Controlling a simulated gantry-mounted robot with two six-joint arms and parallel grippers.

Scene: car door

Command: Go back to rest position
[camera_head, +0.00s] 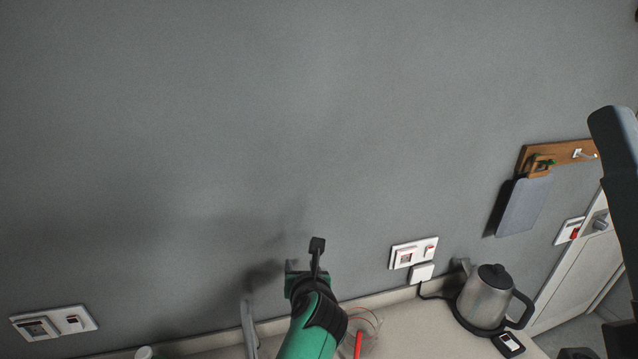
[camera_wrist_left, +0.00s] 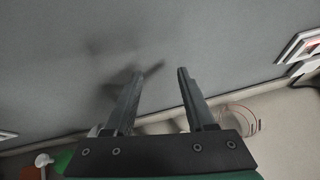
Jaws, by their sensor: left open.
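My left gripper (camera_head: 314,256) is on the end of a green arm that rises from the bottom middle in the head view. It is up in front of the grey wall (camera_head: 220,130), above the counter. In the left wrist view my left gripper (camera_wrist_left: 158,75) points at the wall with its two dark fingers apart and nothing between them. Its shadow falls on the wall. My right gripper is not in either view.
A kettle (camera_head: 485,298) stands on the counter at the right, with a phone-like device (camera_head: 508,344) beside it. Sockets (camera_head: 413,253) and a hook rail (camera_head: 560,154) are on the wall. A red pen-like item (camera_head: 358,344) lies near the arm. The upper space is clear.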

